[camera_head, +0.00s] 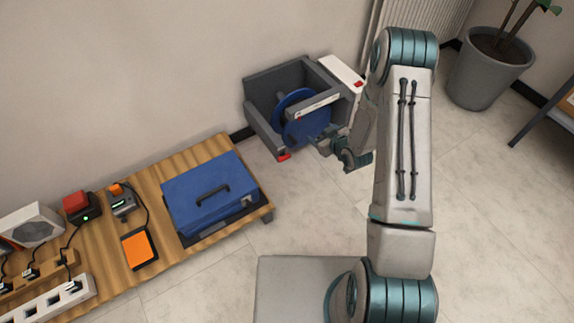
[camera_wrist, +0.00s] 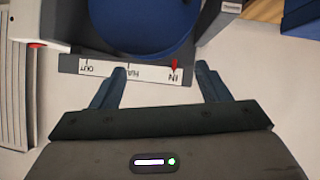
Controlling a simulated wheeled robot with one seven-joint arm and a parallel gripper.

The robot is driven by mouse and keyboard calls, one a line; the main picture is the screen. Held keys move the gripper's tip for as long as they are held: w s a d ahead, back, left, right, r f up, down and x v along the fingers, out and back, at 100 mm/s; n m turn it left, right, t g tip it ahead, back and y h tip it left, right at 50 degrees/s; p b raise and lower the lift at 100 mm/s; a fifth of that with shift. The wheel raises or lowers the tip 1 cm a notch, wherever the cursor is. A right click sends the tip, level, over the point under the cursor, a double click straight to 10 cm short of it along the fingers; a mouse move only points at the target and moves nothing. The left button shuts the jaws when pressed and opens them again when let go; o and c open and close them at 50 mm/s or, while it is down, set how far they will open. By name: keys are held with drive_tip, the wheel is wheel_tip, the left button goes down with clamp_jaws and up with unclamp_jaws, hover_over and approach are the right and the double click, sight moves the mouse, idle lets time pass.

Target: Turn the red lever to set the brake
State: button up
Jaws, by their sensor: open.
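A grey open housing (camera_head: 262,112) stands on the floor against the wall, with a blue disc (camera_head: 290,103) inside. A red part (camera_head: 284,156) sticks out low at its front left corner; a small red pointer (camera_wrist: 174,64) sits by the "IN" end of a white label strip (camera_wrist: 130,72). I cannot tell for certain which red part is the lever. My gripper (camera_head: 316,140) is in front of the housing. In the wrist view its fingers (camera_wrist: 161,70) are apart and empty, their tips by the strip. The low red part is not seen there.
A white box (camera_head: 341,72) with a red button (camera_head: 358,84) adjoins the housing on the right. A wooden bench (camera_head: 215,150) with a blue case (camera_head: 210,190) stands to the left. A plant pot (camera_head: 487,72) is far right. Floor in front is clear.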

drive_tip(key=s+a+f+t+y+b, duration=0.1)
drive_tip(key=s+a+f, duration=0.1)
drive_tip(key=f, duration=0.3)
drive_tip(key=s+a+f+t+y+b, duration=0.1)
drive_tip(key=s+f+y+b, duration=0.1)
drive_tip(key=f, duration=0.4)
drive_tip(key=t+y+b, duration=0.2)
approach(286, 159)
drive_tip(key=shift+m, duration=0.4)
drive_tip(key=b+x, duration=0.5)
drive_tip(key=x, duration=0.4)
drive_tip(key=shift+w+a+f, duration=0.15)
drive_tip(key=shift+w+a, duration=0.05)
drive_tip(key=c, duration=1)
